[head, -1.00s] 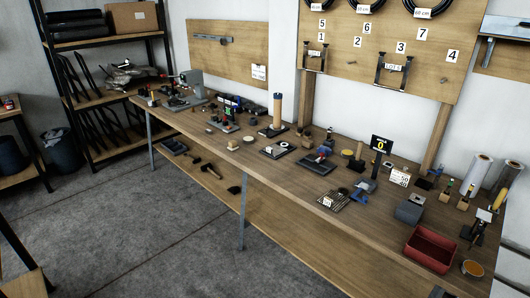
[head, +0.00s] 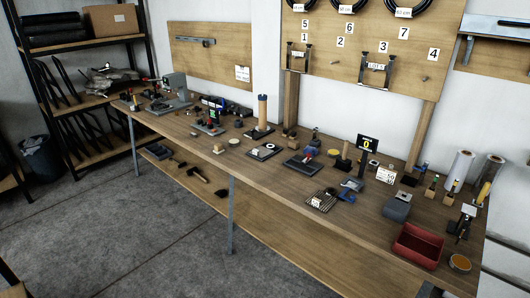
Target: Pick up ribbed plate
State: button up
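A ribbed plate (head: 322,201), flat and dark with light stripes, lies on the long wooden workbench (head: 285,205) near its front edge, right of the middle of the head view. A small pale block (head: 316,202) appears to sit on its near part. My gripper is not clearly in view, so its distance from the plate does not show.
A blue clamp-like tool (head: 346,195) lies close to the plate's right side. A black sign showing 0 (head: 368,144), a grey box (head: 397,207) and a red bin (head: 418,245) stand further right. A dark tray (head: 302,164) lies behind. The floor in front (head: 150,230) is clear.

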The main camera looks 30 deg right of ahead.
aim_at(261, 152)
jog(key=i, duration=0.95)
jog(key=u, duration=0.05)
